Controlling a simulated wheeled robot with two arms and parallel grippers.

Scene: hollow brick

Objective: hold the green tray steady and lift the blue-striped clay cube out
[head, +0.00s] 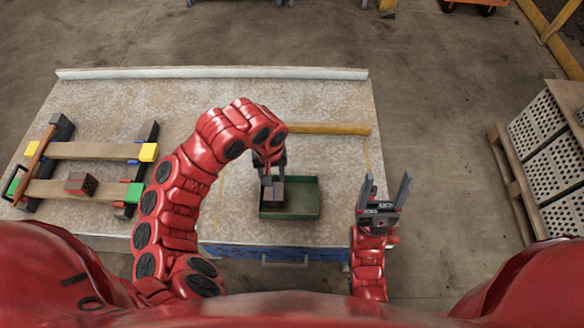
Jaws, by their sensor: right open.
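The green tray (314,196) sits near the front edge of the table. My left arm arches over from the left, and its gripper (271,181) points down at the left part of the tray. A small brownish block with a bluish mark, likely the blue-striped clay cube (272,191), shows at its fingertips. The arm and fingers hide part of it, and I cannot tell whether the fingers are closed on it. My right gripper (384,192) is open and empty, pointing away from me, to the right of the tray and apart from it.
A wooden frame (100,151) with yellow and green corner blocks stands at the table's left, with a dark red hollow brick (81,184) on it. A yellow bar (325,129) lies behind the tray. A pallet of perforated grey blocks (545,130) stands on the floor at right.

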